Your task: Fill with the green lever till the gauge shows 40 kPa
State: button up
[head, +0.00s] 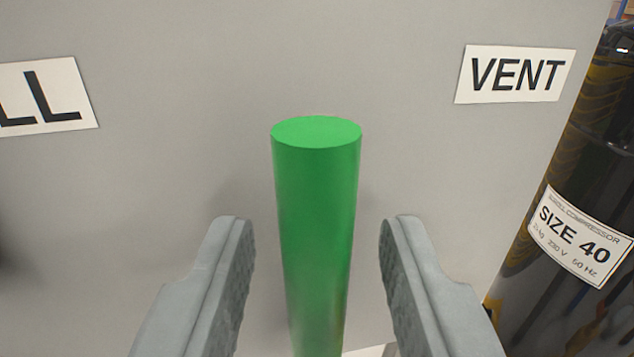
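The green lever (318,220) stands upright in the middle of the head view, a plain green cylinder with a flat top. Its lower end runs out of the picture. My gripper (316,250) is open, with one grey finger on each side of the lever. A gap shows between each finger and the lever, so neither appears to touch it. The gauge is not in view.
A grey panel (220,60) fills the background behind the lever. It carries a VENT label (515,75) at the right and a partly cut label ending in LL (45,97) at the left. A black compressor (590,150) marked SIZE 40 stands at the right edge.

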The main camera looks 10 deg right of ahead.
jog(key=shift+w+d, duration=0.1)
jog(key=shift+w, duration=0.6)
grip_shut()
